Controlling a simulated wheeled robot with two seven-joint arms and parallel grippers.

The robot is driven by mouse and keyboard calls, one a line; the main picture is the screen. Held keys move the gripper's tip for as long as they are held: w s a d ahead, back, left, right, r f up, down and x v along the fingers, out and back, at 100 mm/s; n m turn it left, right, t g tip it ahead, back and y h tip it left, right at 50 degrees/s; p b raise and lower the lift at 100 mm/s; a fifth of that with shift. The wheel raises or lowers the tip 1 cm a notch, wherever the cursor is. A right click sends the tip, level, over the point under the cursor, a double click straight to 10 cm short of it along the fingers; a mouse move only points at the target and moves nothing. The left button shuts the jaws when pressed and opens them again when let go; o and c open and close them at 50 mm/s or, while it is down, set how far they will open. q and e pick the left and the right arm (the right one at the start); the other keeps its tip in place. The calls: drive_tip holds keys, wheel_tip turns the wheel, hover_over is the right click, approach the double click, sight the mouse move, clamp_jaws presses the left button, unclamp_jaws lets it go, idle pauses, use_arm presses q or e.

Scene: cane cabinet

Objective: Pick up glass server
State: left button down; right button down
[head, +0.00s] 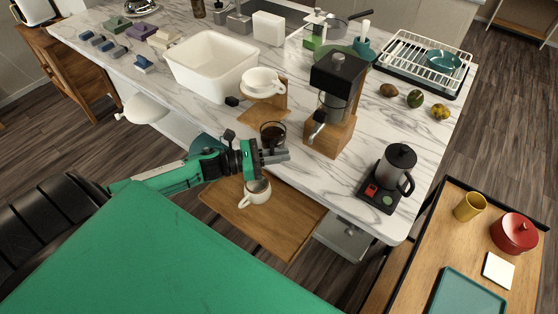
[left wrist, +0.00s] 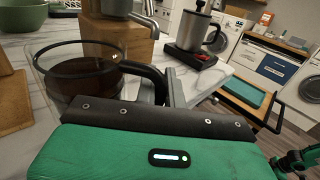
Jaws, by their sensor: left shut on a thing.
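The glass server (head: 273,134) is a clear pot with dark liquid and a black handle. It stands at the near edge of the marble counter, below a wooden dripper stand. In the left wrist view the glass server (left wrist: 82,75) fills the left side, with its handle reaching right to the fingers. My left gripper (head: 280,157) is beside it on the near side, shut on its handle. The grip itself is partly hidden behind the gripper body. My right gripper does not show in the head view.
A coffee grinder (head: 337,85) stands close on the right, and a white dripper (head: 262,82) stands behind. A steel kettle (head: 397,168) sits on a black scale further right. A white mug (head: 255,191) is on a wooden board (head: 285,222) below the counter edge.

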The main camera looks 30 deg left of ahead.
use_arm(q)
wheel_tip(320, 180, up, 17)
drive_tip(key=b, duration=0.3)
drive_tip(key=shift+f+b, duration=0.2)
drive_tip(key=shift+b, duration=0.2)
idle(0.5)
idle(0.4)
